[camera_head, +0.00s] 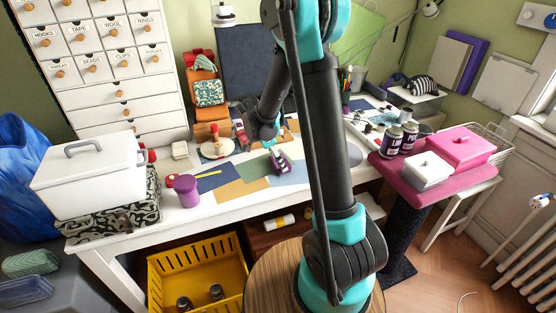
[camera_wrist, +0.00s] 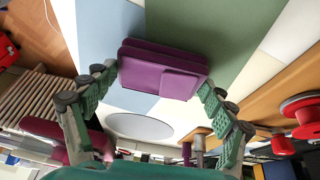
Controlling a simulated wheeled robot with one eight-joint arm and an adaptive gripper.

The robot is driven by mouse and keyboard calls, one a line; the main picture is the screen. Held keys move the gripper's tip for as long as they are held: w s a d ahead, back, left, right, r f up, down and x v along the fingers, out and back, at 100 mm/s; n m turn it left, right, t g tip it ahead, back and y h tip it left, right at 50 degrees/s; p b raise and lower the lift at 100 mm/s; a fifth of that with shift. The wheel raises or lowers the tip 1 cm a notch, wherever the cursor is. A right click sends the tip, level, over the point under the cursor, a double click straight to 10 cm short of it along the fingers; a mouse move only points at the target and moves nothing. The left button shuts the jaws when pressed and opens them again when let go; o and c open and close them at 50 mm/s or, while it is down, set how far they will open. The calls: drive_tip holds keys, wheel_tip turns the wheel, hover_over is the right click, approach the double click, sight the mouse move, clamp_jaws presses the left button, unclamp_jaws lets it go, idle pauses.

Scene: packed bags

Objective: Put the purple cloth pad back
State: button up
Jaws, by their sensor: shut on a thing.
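The purple cloth pad (camera_wrist: 163,66) sits between the two green-grey fingers of my gripper (camera_wrist: 158,84) in the wrist view. It looks like stacked flat purple layers with a smaller patch on the front. The fingers touch its left and right ends, and my gripper is shut on it. In the head view, the pad (camera_head: 281,163) shows small and dark purple under my gripper (camera_head: 275,150), over the middle of the white worktable (camera_head: 238,203). My gripper partly covers it there. Whether the pad touches the table surface cannot be told.
Flat coloured sheets lie around the pad on the table. A white lidded box (camera_head: 88,178) is at the far left. Dark jars (camera_head: 391,142) and a pink box (camera_head: 461,148) stand right.

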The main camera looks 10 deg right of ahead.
drive_tip(key=o, duration=0.9)
drive_tip(key=v, duration=1.2)
drive_tip(key=s+d+f+n+t+y, duration=0.2)
drive_tip(key=s+d+f+n, duration=0.1)
drive_tip(key=s+n, duration=0.4)
drive_tip(key=s+d+f+n+t+y, duration=0.1)
drive_tip(key=s+d+n, duration=0.5)
drive_tip(key=s, duration=0.8)
wheel_tip(320, 180, down, 2)
drive_tip(key=n+y, duration=0.1)
drive_tip(key=n, duration=0.1)
drive_tip(key=shift+s+d+n+t+y, duration=0.2)
drive_tip(key=shift+s+n+t+y, duration=0.1)
drive_tip(key=shift+t, duration=0.1)
